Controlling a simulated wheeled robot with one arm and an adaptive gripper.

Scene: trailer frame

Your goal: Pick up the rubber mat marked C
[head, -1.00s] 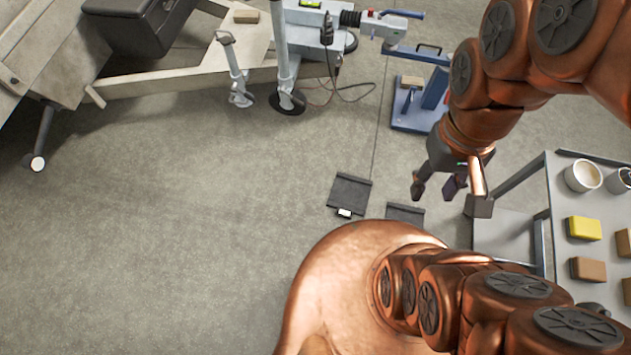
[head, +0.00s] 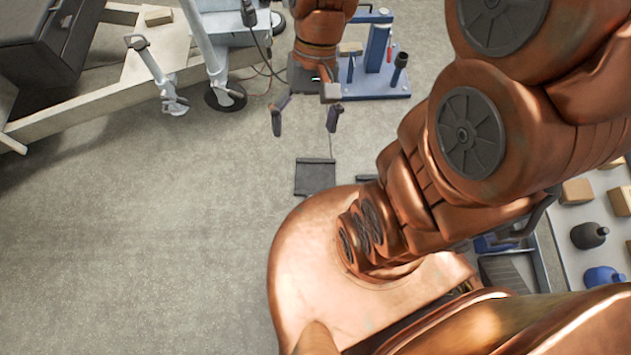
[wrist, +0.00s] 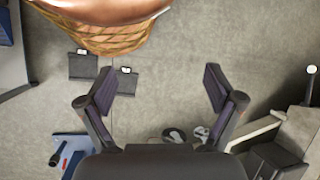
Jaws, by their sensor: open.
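Two dark rubber mats lie flat on the concrete floor near my base. In the head view one mat (head: 315,177) is mostly clear, and only a sliver of the other mat (head: 366,178) shows beside my arm. The wrist view shows both, a left mat (wrist: 83,68) and a right mat (wrist: 125,82), each with a small white tag at its upper edge. The tag letters are too small to read, so I cannot tell which is C. My gripper (head: 306,116) is open and empty, raised above the floor beyond the mats. Its spread fingers also show in the wrist view (wrist: 158,85).
A blue stand (head: 375,85) with upright tools is behind my gripper. The trailer frame (head: 90,112) with its jack legs crosses the upper left. A grey trolley top (head: 575,225) with blocks and bottles is at the right. The floor at left is clear.

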